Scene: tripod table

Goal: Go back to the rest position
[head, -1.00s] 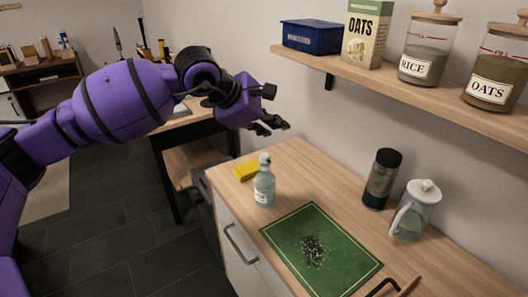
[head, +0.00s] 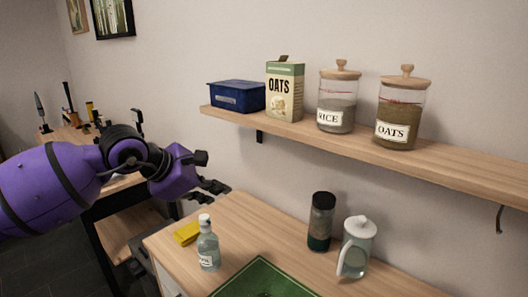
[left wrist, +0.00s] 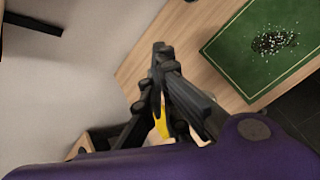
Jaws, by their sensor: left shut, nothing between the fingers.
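My left gripper (head: 214,187) is shut and empty in the head view. It hangs by the wall near the far left corner of the wooden counter (head: 283,235), at the end of my purple arm. In the left wrist view its dark fingers (left wrist: 160,52) come together, with the counter edge and the green board (left wrist: 238,50) beyond to the right. My right gripper is not in view.
A wall shelf (head: 350,155) holds a blue box (head: 237,96), an oats carton (head: 285,92), a rice jar (head: 337,115) and an oats jar (head: 398,125).

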